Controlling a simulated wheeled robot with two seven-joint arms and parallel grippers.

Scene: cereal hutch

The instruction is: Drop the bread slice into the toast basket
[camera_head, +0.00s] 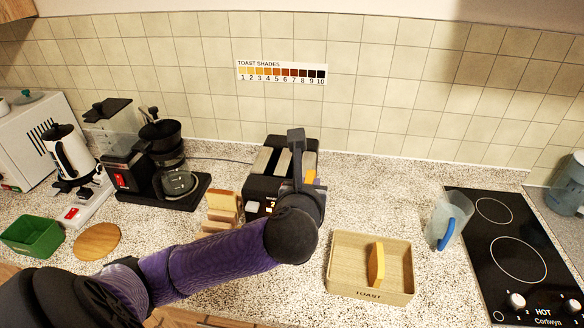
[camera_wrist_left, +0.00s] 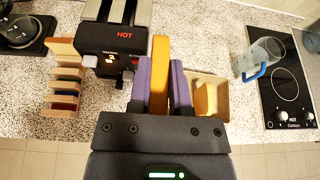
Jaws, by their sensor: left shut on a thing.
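My left gripper (camera_head: 302,172) is above the right side of the black toaster (camera_head: 258,190), with the arm coming in from the left. In the left wrist view its purple fingers (camera_wrist_left: 160,75) are shut on an orange-brown bread slice (camera_wrist_left: 160,50). A bit of this slice shows beside the gripper in the head view (camera_head: 310,177). The wooden toast basket (camera_head: 345,288), marked TOAST, stands on the counter to the right and nearer. An upright orange slice-like piece (camera_head: 376,265) is inside it. The basket is partly hidden behind the fingers in the wrist view. My right gripper is not in view.
A wooden rack (camera_head: 223,208) stands left of the toaster. A jug with a blue handle (camera_head: 447,222) and a black hob (camera_head: 520,250) are right of the basket. A coffee maker (camera_head: 165,165), kettle (camera_head: 70,155) and green bin (camera_head: 32,232) stand left.

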